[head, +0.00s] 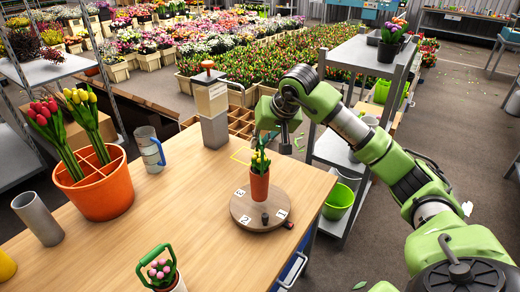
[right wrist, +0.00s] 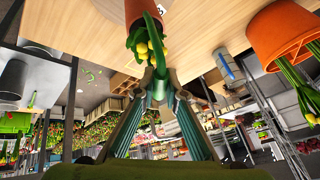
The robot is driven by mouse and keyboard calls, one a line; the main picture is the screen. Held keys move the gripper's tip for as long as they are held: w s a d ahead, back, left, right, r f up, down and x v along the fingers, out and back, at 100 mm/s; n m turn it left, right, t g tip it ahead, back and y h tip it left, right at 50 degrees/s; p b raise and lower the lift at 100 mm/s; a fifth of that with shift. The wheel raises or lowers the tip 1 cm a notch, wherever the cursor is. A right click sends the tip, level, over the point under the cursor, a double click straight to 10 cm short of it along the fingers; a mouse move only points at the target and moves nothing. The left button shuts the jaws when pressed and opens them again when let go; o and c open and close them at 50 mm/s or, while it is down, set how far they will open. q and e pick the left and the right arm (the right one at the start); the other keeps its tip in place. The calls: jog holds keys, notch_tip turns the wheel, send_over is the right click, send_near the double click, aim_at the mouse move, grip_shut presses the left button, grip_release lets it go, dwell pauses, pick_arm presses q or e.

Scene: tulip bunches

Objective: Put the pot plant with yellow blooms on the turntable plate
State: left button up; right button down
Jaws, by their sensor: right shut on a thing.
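The pot plant with yellow blooms (head: 259,180) stands upright in a small orange-brown pot over the middle of the round wooden turntable plate (head: 240,207), which bears labels 1, 2 and 3. I cannot tell whether the pot touches the plate. My right gripper (head: 277,118) comes down from above and is shut on the plant's green top. In the right wrist view its fingertips (right wrist: 158,78) meet just by the yellow blooms (right wrist: 142,48); the exact part held is hard to make out. My left gripper is not in view.
A pot with pink blooms (head: 160,273) stands at the table's front. A big orange pot of tulips (head: 108,192), a mug (head: 150,150) and a grey cylinder (head: 38,218) stand left. A boxy dispenser (head: 213,115) stands behind the plate. The wooden table's middle is clear.

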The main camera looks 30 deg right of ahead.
aim_at(257, 155)
jog(key=shift+d+f+p, duration=0.1)
jog(key=shift+f+p, duration=0.55)
jog(key=shift+f, duration=1)
jog(key=c, duration=2.5)
grip_release()
jog(key=shift+f, duration=0.15)
jog(key=o, duration=0.4)
